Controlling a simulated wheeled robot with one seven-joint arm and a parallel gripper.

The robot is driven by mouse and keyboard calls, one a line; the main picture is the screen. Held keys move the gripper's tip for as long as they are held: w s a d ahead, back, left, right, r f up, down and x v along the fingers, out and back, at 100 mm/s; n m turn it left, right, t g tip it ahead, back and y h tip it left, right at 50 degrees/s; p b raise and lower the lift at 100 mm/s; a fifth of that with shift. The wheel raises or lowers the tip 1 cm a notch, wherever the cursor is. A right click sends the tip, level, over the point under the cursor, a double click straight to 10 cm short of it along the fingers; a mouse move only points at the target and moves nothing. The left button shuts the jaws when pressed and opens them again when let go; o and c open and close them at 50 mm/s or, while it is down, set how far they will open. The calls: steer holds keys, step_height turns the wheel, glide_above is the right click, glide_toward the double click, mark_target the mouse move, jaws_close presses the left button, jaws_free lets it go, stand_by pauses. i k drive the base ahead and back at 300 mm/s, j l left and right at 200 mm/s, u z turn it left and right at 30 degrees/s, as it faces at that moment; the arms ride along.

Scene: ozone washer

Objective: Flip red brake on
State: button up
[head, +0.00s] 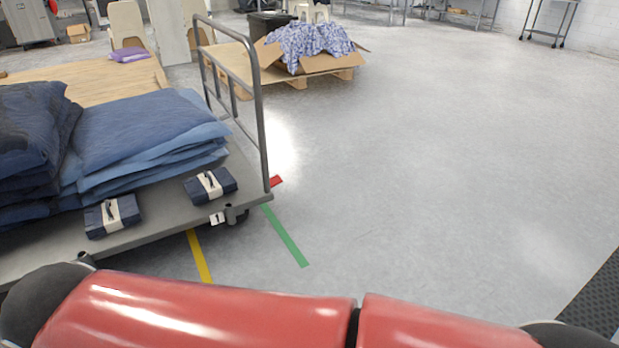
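A grey flatbed cart (165,229) with a tall tube handle stands at the left in the head view. A small flat red piece (277,181) shows at the cart's right end, just beyond the foot of the handle. It looks like the red brake, but it is too small to tell its position or whether it is floor tape. Part of a caster (237,215) shows below the cart's near right corner. My red arm crosses the bottom of the view; my gripper is not in view.
Folded blue cloths (150,130) and two dark blue packs (112,215) lie on the cart. A pallet with an open carton (320,64) stands behind. Green tape (286,238) and yellow tape (199,256) mark the floor. Open floor lies right; a black mat (600,300) is at lower right.

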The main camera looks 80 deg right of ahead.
mark_target(273, 181)
steer(key=k+l+z, duration=0.1)
steer(key=l+z, duration=0.35)
steer(key=l, duration=0.2)
steer(key=l+z, duration=0.45)
steer(key=l, duration=1.05)
steer(key=i+l+z, duration=0.1)
steer(key=l, duration=0.7)
steer(key=l+z, duration=0.1)
steer(key=l, duration=0.7)
steer(key=i+z, duration=0.4)
steer(key=i, duration=0.15)
